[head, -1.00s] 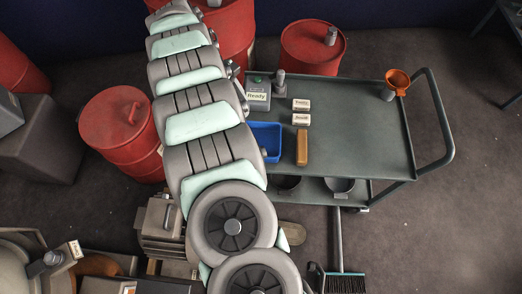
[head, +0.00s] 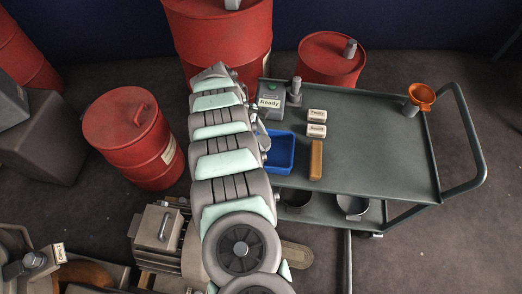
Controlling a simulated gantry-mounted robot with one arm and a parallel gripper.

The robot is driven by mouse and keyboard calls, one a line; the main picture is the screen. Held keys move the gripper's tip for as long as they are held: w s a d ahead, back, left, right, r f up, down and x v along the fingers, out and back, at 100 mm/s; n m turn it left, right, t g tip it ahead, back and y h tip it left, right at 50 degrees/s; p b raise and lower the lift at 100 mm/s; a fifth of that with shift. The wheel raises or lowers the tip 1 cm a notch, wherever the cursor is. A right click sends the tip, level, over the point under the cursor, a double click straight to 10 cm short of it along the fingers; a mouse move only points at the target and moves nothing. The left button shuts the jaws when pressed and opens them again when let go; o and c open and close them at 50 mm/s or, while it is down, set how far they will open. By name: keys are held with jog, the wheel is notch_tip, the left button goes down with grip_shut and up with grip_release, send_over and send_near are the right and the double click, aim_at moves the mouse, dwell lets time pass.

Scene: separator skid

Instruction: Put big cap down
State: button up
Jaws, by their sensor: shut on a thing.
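My gripper is not visible; my segmented arm covers the middle of the head view. I cannot pick out a big cap for certain. Grey cylindrical pieces stand on the rear red drum (head: 350,48) and on the cart's back left corner (head: 296,88). Small metallic parts show at the right side of my arm, by the left edge of the blue bin (head: 281,152); I cannot tell what they belong to.
A grey cart (head: 385,150) carries a "Ready" box (head: 269,102), two small labelled blocks (head: 317,122), a brown bar (head: 316,160) and an orange funnel (head: 421,96). A red drum (head: 128,138) stands left. The cart's right half is mostly clear.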

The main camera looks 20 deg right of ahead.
jog(key=shift+w+f+b, duration=0.1)
jog(key=shift+f+b, duration=0.2)
jog(key=shift+f, duration=1.15)
jog(key=shift+f+b, duration=1)
jog(key=shift+f, duration=0.85)
jog(key=shift+f+b, duration=0.35)
jog(key=shift+b, duration=0.05)
jog(key=o, duration=1.3)
